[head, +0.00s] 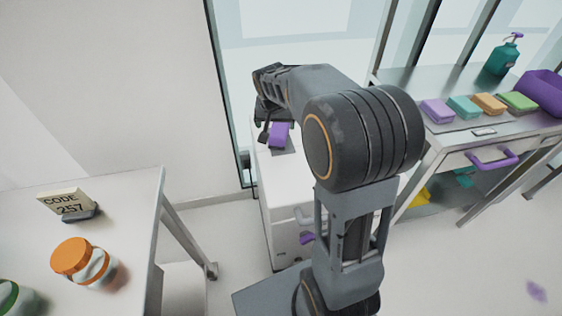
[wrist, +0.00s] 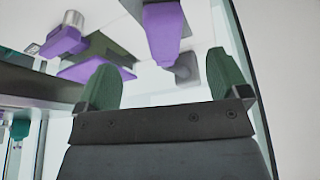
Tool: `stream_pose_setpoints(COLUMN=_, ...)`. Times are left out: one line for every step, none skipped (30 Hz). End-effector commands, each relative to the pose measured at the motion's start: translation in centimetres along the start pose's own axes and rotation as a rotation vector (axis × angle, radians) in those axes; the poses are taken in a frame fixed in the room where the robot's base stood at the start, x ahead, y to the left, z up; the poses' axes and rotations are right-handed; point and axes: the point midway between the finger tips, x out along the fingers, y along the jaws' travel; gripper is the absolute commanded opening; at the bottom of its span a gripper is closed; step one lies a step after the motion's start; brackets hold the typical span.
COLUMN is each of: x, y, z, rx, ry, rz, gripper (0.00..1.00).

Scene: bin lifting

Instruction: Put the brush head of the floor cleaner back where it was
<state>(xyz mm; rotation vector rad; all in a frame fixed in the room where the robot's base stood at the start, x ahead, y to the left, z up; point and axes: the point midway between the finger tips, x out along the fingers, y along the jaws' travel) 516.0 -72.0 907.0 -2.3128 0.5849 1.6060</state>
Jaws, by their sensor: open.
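A purple block-like piece (head: 279,135), which may be the brush head, stands by a grey patch on a white cabinet (head: 276,180). My gripper (head: 266,128) is close beside it, partly hidden by my arm. In the wrist view my gripper (wrist: 162,60) has its two green fingers wide apart with nothing between them. A purple piece with a grey end (wrist: 165,35) shows beyond the fingertips, apart from them. I cannot tell for sure that it is the same piece. I cannot make out the rest of the floor cleaner.
A table at the left holds an orange-lidded jar (head: 84,262) and a "CODE 257" sign (head: 70,204). The bench at the right carries several coloured blocks (head: 464,107), a teal pump bottle (head: 503,56) and a purple bin (head: 541,92). Glass stands behind the cabinet.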

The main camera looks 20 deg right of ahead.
Motion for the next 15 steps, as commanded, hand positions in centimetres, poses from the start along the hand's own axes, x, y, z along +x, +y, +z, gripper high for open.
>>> stream_pose_setpoints(x=-1.4, y=0.2, z=1.9, rx=-0.039, ry=-0.006, rz=-0.014, gripper=0.93)
stream_pose_setpoints(x=-2.1, y=0.3, z=3.1, rx=-0.066, ry=-0.013, rz=-0.023, gripper=0.93)
stream_pose_setpoints(x=-2.9, y=0.6, z=4.8, rx=-0.104, ry=-0.023, rz=-0.034, gripper=0.93)
stream_pose_setpoints(x=-3.5, y=0.7, z=6.0, rx=-0.130, ry=-0.030, rz=-0.043, gripper=0.93)
stream_pose_setpoints(x=-3.9, y=0.9, z=7.3, rx=-0.157, ry=-0.037, rz=-0.051, gripper=0.93)
stream_pose_setpoints(x=-4.5, y=1.2, z=8.9, rx=-0.192, ry=-0.046, rz=-0.064, gripper=0.93)
stream_pose_setpoints(x=-4.9, y=1.4, z=10.1, rx=-0.218, ry=-0.052, rz=-0.073, gripper=0.93)
stream_pose_setpoints(x=-5.2, y=1.6, z=11.3, rx=-0.243, ry=-0.058, rz=-0.081, gripper=0.93)
stream_pose_setpoints(x=-5.5, y=1.9, z=12.8, rx=-0.274, ry=-0.064, rz=-0.093, gripper=0.93)
stream_pose_setpoints(x=-5.7, y=2.1, z=13.8, rx=-0.296, ry=-0.069, rz=-0.101, gripper=0.93)
stream_pose_setpoints(x=-5.9, y=2.3, z=14.8, rx=-0.316, ry=-0.074, rz=-0.108, gripper=0.93)
stream_pose_setpoints(x=-6.0, y=2.5, z=16.0, rx=-0.341, ry=-0.080, rz=-0.118, gripper=0.93)
stream_pose_setpoints(x=-6.1, y=2.7, z=16.9, rx=-0.359, ry=-0.083, rz=-0.124, gripper=0.93)
stream_pose_setpoints(x=-6.2, y=2.8, z=17.6, rx=-0.375, ry=-0.086, rz=-0.130, gripper=0.93)
stream_pose_setpoints(x=-6.2, y=3.0, z=18.5, rx=-0.393, ry=-0.090, rz=-0.138, gripper=0.93)
